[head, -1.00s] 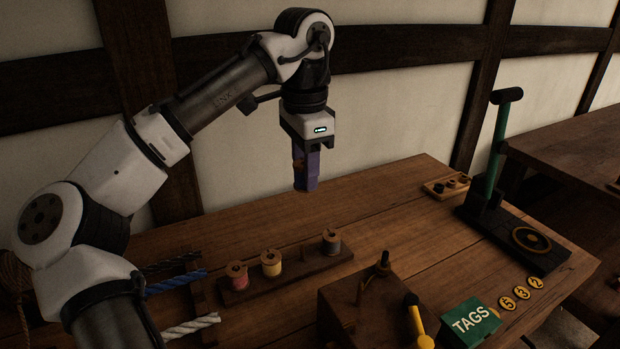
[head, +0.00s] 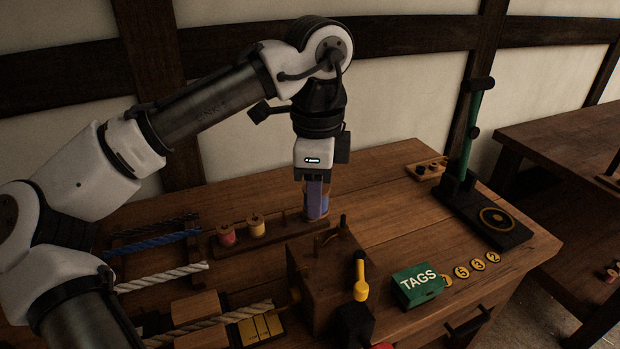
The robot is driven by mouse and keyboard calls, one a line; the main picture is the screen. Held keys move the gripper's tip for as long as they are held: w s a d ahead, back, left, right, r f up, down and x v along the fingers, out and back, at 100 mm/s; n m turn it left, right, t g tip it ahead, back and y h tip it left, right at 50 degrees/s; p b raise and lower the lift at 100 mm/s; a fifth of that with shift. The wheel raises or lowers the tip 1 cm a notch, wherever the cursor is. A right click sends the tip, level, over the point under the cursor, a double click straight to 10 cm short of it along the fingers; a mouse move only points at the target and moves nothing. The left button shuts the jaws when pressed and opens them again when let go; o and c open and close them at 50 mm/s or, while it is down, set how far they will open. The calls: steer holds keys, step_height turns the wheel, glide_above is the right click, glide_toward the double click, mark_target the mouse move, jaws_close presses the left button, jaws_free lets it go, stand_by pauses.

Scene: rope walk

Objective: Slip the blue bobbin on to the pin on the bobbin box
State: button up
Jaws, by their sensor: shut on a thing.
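My gripper (head: 317,206) points down and is shut on the blue bobbin (head: 318,198), which is mostly hidden between the fingers. The bobbin box (head: 306,268) is the brown wooden box in front of the gripper. A thin pin (head: 318,245) seems to stand on its top, beside a dark knobbed post (head: 343,226). In the picture the gripper is just above and behind the box top, over the end of the bobbin rack. The bobbin looks apart from the pin; the exact gap is hard to tell.
The rack (head: 238,245) holds a pink bobbin (head: 227,235) and a yellow bobbin (head: 256,227); its right end is partly hidden by my gripper. A yellow-handled lever (head: 360,278) and green TAGS box (head: 417,284) stand right of the box. Rope strands lie left.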

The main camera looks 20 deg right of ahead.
steer(key=shift+s+f, duration=0.15)
steer(key=shift+s, duration=0.05)
steer(key=b, duration=0.5)
glide_above(316, 240)
steer(key=f, duration=0.4)
steer(key=shift+w, duration=0.2)
steer(key=shift+f, duration=0.1)
steer(key=shift+f+b, duration=0.9)
steer(key=shift+f, duration=2)
steer(key=shift+f, duration=0.1)
steer(key=o, duration=1)
steer(key=shift+o, duration=0.2)
steer(key=shift+d, duration=0.1)
